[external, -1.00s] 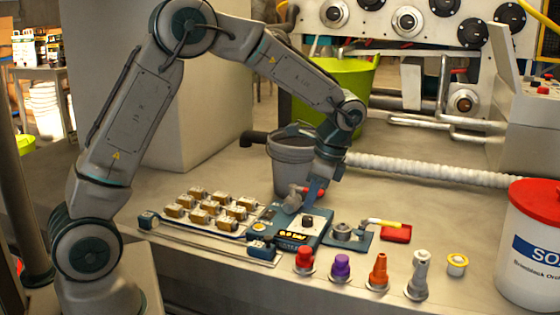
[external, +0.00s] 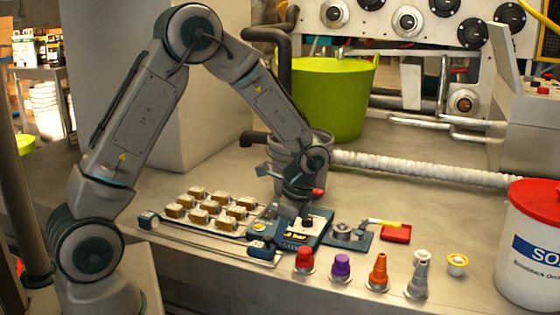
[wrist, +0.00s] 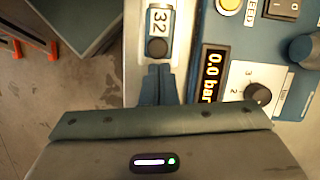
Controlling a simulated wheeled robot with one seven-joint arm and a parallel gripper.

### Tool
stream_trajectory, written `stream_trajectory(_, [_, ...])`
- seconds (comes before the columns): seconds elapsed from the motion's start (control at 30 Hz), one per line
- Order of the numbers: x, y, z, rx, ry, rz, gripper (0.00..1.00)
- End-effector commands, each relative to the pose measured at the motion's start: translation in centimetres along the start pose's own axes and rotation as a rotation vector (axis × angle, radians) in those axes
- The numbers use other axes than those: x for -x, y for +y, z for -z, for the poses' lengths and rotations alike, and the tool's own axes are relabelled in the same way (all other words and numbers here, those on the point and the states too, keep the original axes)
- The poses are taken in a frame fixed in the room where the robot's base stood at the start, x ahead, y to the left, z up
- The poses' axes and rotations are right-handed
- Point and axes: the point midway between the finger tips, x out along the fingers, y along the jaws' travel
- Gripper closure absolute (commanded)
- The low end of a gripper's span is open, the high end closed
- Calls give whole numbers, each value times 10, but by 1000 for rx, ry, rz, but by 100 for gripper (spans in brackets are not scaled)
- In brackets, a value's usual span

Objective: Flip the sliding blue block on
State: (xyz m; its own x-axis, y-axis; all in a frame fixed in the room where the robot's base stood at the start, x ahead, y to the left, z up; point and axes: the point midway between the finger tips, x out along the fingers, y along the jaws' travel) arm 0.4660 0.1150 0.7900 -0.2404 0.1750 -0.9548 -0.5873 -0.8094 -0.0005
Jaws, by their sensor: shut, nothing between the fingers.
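My gripper (external: 303,212) is shut and empty, pointing down over the blue control panel (external: 318,233). A dark round button (wrist: 157,47) lies just past the fingertips. A small blue block (external: 262,248) sits at the front left of the panel, by a rail; another blue block (external: 148,219) is at the rail's left end. I cannot tell which one slides. I cannot tell whether the fingers touch anything.
A tray of brown parts (external: 222,228) is left of the panel.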

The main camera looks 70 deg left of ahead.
Motion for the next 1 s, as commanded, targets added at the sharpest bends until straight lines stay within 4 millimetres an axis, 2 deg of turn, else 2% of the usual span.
stream_trajectory(0.27, [0,0,-1,0,0,0,100])
stream_trajectory(0.47, [-6,-3,-19,3,-2,-2,100])
stream_trajectory(0.67, [-19,-10,-66,7,-2,-3,100])
stream_trajectory(1.0, [-48,-26,-160,6,-2,-3,100])
